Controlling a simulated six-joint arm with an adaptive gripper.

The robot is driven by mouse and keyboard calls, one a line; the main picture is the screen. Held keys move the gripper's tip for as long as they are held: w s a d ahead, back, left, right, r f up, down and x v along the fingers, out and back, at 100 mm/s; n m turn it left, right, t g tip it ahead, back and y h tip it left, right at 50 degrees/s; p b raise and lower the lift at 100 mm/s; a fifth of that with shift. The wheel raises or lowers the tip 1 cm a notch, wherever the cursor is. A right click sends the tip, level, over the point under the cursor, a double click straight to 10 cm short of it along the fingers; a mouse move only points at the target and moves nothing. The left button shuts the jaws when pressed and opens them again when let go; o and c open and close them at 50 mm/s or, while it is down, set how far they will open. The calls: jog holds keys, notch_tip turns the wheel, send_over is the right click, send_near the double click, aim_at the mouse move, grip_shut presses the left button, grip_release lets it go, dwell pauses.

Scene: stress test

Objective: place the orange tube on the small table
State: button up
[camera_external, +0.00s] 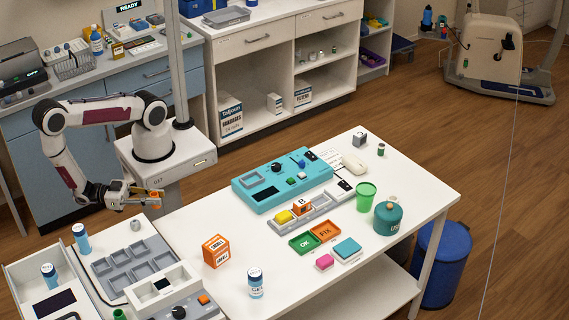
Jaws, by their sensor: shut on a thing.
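Which surface is the small table is not clear. The large white table (404,175) stands to the right of my gripper.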

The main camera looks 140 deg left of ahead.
jog(key=shift+w, duration=0.1)
jog(key=shift+w+d+r, duration=0.15)
jog(key=shift+w+r, duration=0.25)
jog(key=shift+r, duration=0.05)
jog(key=w+a+r+n+g+y, duration=0.1)
jog(key=w+a+r+g, duration=0.1)
jog(key=w+r, duration=1)
jog(key=w+a+r+m+t+h, duration=0.1)
jog(key=w+a+m+t+h, duration=0.1)
jog(key=w, duration=0.5)
jog(key=w+a+r+m+t+h, duration=0.1)
jog(key=w+a+m+t+h, duration=0.2)
jog(key=w+h, duration=0.4)
jog(key=w+a+r+m+t+h, duration=0.1)
jog(key=w+a+m+t+h, duration=0.2)
jog(key=w, duration=0.6)
jog(key=shift+a+m+h, duration=0.75)
jog(key=shift+m+h, duration=0.45)
jog(key=shift+m, duration=0.2)
jog(key=shift+f, duration=0.1)
